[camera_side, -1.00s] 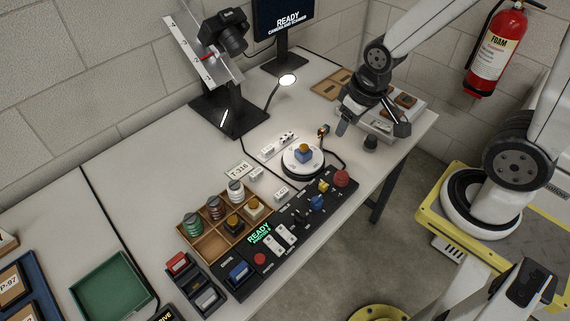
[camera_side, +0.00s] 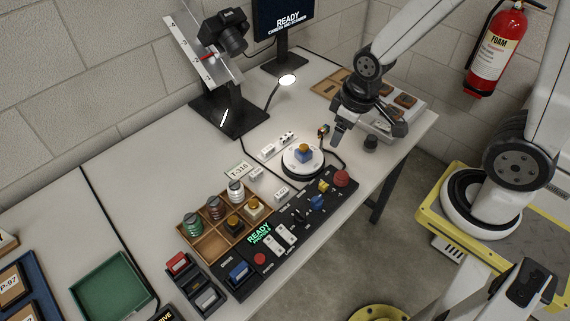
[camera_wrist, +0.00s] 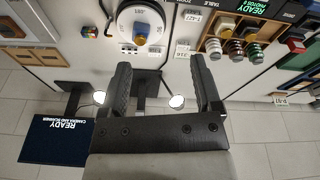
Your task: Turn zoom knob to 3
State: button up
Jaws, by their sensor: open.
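The black control panel (camera_side: 270,240) lies along the table's front edge. At its right end are a yellow knob (camera_side: 323,186) and a blue knob (camera_side: 317,202). My gripper (camera_side: 366,130) is open and empty, above the table behind and right of the panel, apart from both knobs. In the wrist view my gripper's fingers (camera_wrist: 160,68) are spread with nothing between them; the knobs do not show there.
A white turntable (camera_side: 290,168) with a blue and yellow object (camera_side: 303,152) stands behind the panel. A wooden tray (camera_side: 205,247) holds several spools. A lamp (camera_side: 287,80) and camera stand (camera_side: 228,118) are further back.

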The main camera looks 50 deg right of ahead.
aim_at(317, 198)
jog(key=a+f+n, duration=0.1)
jog(key=f+n, duration=0.2)
jog(key=n, duration=0.1)
jog(key=a+f+n+g, duration=0.1)
jog(key=a+f+n, duration=0.1)
jog(key=f+n, duration=0.2)
jog(key=a+f+n+g, duration=0.1)
jog(key=f+n, duration=0.3)
jog(key=n, duration=0.1)
jog(key=shift+w+a+f+n, duration=0.15)
jog(key=shift+w+a+n, duration=0.15)
jog(key=shift+a+n, duration=0.1)
jog(key=shift+s+a+f+n, duration=0.1)
jog(key=shift+a+f+n, duration=0.15)
jog(key=shift+f+n, duration=0.5)
jog(key=shift+f, duration=0.1)
jog(key=shift+f, duration=3.7)
jog(key=shift+c, duration=0.2)
grip_shut()
